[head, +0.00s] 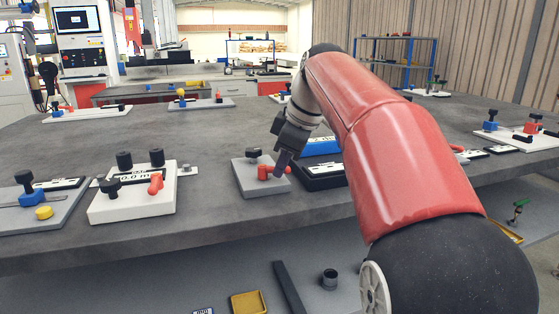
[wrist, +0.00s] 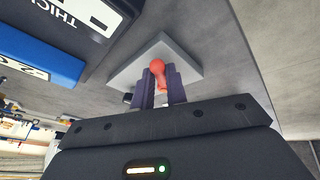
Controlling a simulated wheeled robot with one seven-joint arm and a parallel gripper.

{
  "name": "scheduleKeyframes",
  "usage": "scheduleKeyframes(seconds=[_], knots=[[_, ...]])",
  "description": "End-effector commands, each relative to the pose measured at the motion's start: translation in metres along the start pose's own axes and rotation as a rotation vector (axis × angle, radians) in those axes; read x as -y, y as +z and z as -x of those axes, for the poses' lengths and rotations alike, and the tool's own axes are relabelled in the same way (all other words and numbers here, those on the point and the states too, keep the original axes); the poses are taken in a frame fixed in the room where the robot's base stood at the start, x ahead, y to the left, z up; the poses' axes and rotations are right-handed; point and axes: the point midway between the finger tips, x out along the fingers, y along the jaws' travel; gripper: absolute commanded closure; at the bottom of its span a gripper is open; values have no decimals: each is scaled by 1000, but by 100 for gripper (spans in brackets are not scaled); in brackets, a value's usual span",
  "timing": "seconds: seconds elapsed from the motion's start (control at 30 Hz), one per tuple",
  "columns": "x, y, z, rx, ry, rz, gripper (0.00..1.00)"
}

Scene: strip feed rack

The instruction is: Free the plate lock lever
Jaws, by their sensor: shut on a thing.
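The red lever (head: 268,173) sits on a small grey plate (head: 243,178) near the middle of the table. In the wrist view the red lever (wrist: 157,69) shows between the two dark fingers, with its round end toward the far side of the grey plate (wrist: 186,53). My gripper (head: 283,163) reaches down to it from above and is shut on it; the fingertips also show in the wrist view (wrist: 159,84). A black knob (head: 254,154) stands on the same plate, left of the lever. The lever's lower end and pivot are partly hidden by the fingers.
A white block (head: 120,208) with black knobs and another red lever stands to the left. A black box (head: 322,182) and a blue box (head: 320,148) lie close right of the plate. Bare table (head: 215,212) lies in front of and left of the plate.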

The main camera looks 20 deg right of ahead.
Motion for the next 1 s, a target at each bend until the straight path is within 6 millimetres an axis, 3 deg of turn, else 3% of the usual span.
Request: scheduleKeyframes(seconds=[0.5,1.0], knots=[[-18,0,-3,-73,-138,341,100],[-21,-1,-4,-89,-172,425,100]])
